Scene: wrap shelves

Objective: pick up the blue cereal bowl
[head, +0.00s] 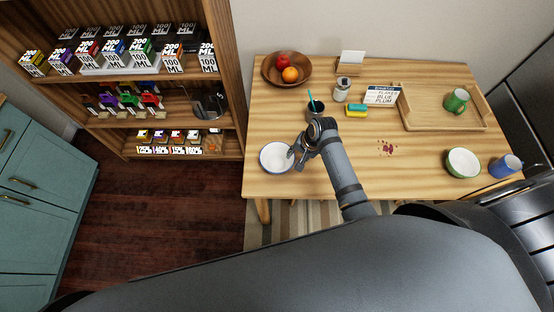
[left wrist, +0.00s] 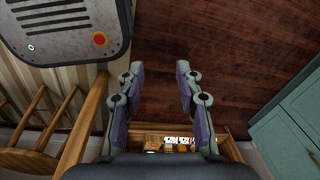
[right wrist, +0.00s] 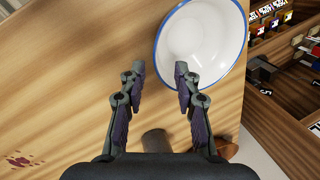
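The blue cereal bowl (head: 276,158) is white inside with a blue rim and sits upright near the table's front left corner. It also shows large in the right wrist view (right wrist: 205,42). My right gripper (head: 296,152) is at the bowl's right side in the head view. In the right wrist view the gripper (right wrist: 160,70) is open, with one fingertip overlapping the bowl's near rim and the other outside it. I cannot tell whether it touches. My left gripper (left wrist: 160,72) is open and empty above the wooden floor.
A dark cup (head: 315,111) with a teal straw stands behind my right gripper. A wooden fruit bowl (head: 268,78) is at the back left. A green bowl (head: 462,163), a blue mug (head: 505,166) and a wooden tray (head: 413,121) are at the right. Shelves (head: 228,80) stand left of the table.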

